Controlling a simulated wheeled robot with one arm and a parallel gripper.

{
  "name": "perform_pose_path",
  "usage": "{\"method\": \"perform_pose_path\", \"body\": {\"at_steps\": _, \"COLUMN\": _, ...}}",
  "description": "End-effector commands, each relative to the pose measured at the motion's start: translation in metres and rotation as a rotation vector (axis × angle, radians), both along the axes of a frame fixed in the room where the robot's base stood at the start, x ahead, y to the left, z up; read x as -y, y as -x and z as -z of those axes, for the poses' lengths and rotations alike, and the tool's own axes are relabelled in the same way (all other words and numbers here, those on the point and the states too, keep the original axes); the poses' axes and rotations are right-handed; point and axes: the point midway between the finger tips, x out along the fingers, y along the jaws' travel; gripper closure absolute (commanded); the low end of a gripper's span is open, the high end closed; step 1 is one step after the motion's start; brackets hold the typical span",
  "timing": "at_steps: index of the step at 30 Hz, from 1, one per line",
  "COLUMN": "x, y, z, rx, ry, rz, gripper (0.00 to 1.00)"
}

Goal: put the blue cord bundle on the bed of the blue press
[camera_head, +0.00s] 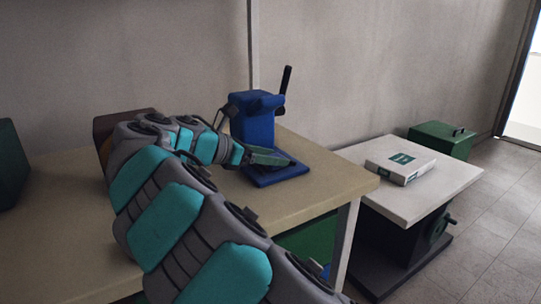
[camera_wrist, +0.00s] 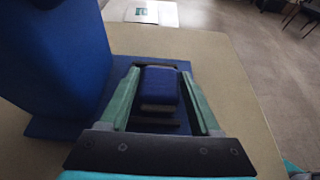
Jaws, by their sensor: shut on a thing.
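The blue press (camera_head: 252,125) stands on the long table, with a dark lever at its top and a flat blue bed (camera_head: 278,178) at its foot. My gripper (camera_head: 278,158) is over this bed, in front of the press body. In the wrist view the green fingers of my gripper (camera_wrist: 163,84) flank a blue block-like bundle (camera_wrist: 160,82) with a dark lower end, and my gripper is shut on it. The press body (camera_wrist: 55,65) is close on the left. The bundle is hidden in the head view. I cannot tell whether it touches the bed.
The long tan table (camera_head: 325,185) has clear room right of the press. A brown object (camera_head: 125,118) is behind my arm. A lower white-topped table (camera_head: 440,180) at right bears a white box (camera_head: 400,167). A green box (camera_head: 440,138) stands behind it.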

Motion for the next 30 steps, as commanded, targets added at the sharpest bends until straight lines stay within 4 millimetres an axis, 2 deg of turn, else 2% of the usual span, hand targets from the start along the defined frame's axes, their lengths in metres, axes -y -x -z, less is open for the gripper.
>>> {"method": "perform_pose_path", "body": {"at_steps": 1, "x": 0.0, "y": 0.0, "z": 0.0, "rx": 0.0, "ry": 0.0, "rz": 0.0, "gripper": 0.33}}
{"method": "perform_pose_path", "body": {"at_steps": 8, "x": 0.0, "y": 0.0, "z": 0.0, "rx": 0.0, "ry": 0.0, "rz": 0.0, "gripper": 0.07}}
{"method": "perform_pose_path", "body": {"at_steps": 18, "x": -0.002, "y": 0.0, "z": -0.004, "rx": 0.002, "ry": 0.0, "rz": -0.001, "gripper": 0.06}}
{"method": "perform_pose_path", "body": {"at_steps": 30, "x": -0.051, "y": 0.034, "z": -0.029, "rx": 0.001, "ry": -0.001, "rz": -0.001, "gripper": 0.06}}
